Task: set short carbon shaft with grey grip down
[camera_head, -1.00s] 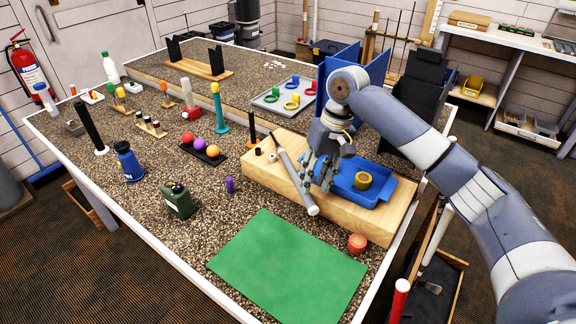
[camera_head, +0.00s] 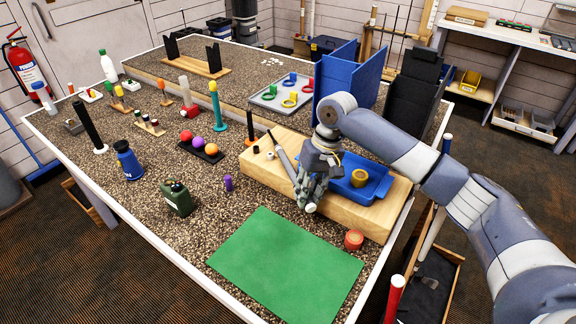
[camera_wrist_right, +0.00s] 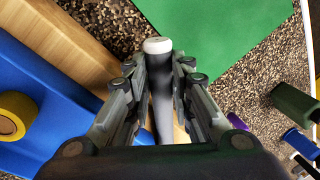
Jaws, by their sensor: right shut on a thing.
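The short carbon shaft with grey grip (camera_head: 285,162) is in my right gripper (camera_head: 311,196), at the front edge of the pale wooden block (camera_head: 378,218). In the right wrist view, the fingers (camera_wrist_right: 165,85) are shut around the shaft, and its pale round end (camera_wrist_right: 157,45) sticks out past them. The dark part of the shaft (camera_wrist_right: 161,95) runs back between the fingers. In the head view the gripper hides much of it. I cannot tell whether it touches the block. My left gripper is not in view.
A blue tray (camera_head: 383,188) with a yellow tape roll (camera_head: 359,177) sits on the block. A green mat (camera_head: 285,265) lies in front, bare. A red-orange roll (camera_head: 353,240) stands by its corner.

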